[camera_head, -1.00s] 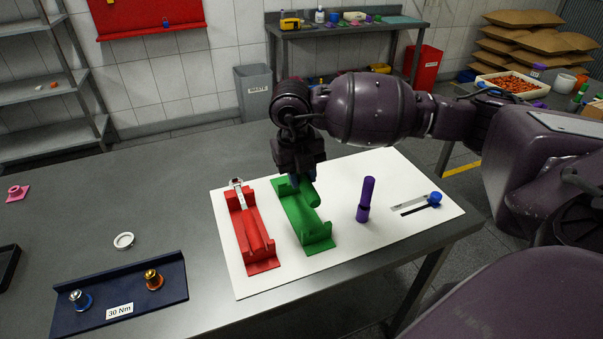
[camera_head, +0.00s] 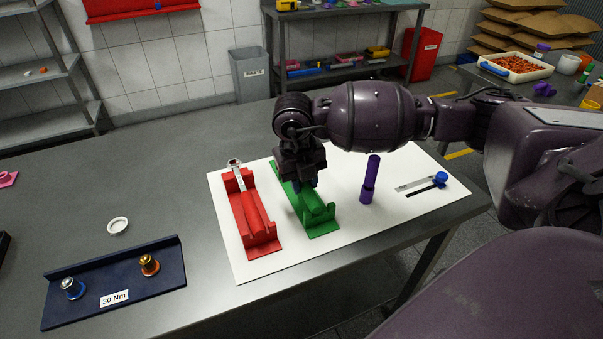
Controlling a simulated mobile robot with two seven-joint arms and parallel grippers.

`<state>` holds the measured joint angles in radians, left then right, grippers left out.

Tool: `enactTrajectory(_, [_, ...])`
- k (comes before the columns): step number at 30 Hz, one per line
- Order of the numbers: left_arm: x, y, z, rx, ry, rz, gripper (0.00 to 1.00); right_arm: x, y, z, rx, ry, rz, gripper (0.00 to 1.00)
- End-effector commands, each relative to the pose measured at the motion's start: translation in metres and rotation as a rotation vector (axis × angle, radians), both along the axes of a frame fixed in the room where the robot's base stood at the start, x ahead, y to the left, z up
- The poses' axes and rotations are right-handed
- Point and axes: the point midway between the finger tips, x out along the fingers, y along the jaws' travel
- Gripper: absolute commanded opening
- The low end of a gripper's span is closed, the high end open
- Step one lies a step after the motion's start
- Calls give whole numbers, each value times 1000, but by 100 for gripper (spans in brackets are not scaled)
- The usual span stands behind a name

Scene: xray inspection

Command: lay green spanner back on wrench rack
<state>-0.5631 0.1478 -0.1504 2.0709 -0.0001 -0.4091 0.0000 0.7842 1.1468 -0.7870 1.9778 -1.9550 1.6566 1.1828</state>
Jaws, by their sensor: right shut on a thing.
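The green cradle of the wrench rack (camera_head: 322,232) stands on a white mat (camera_head: 236,258), beside a red cradle (camera_head: 262,246). A red-handled spanner (camera_head: 236,178) with a silver head lies in the red cradle. My right gripper (camera_head: 305,187) is over the far part of the green cradle, pointing down, shut on the green spanner. The green spanner's handle (camera_head: 313,203) shows below the fingers, low over the cradle and roughly along it. Its head is hidden behind the gripper, and I cannot tell whether the handle touches the cradle. My left gripper is not in view.
A purple upright tool (camera_head: 369,180) and a blue-knobbed caliper-like tool (camera_head: 425,185) are on the mat to the right. A navy tray (camera_head: 114,290) marked 30 Nm and a white ring (camera_head: 118,226) are at the left. Bare table lies behind the racks.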

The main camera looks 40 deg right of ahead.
Motion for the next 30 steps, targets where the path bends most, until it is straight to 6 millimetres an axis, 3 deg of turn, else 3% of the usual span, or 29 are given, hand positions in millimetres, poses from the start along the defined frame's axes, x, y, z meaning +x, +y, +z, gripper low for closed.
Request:
enactTrajectory(3, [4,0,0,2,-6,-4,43,-1,0,-10,0,4,-2,0])
enactTrajectory(12, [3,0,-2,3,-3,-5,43,-2,1,-14,1,8,-2,0])
enactTrajectory(13, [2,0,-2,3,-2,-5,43,-2,1,-14,0,8,-2,33])
enactTrajectory(18, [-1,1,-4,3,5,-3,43,-2,0,-13,1,6,-2,58])
enactTrajectory(30, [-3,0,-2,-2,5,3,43,0,1,-1,0,-1,-2,58])
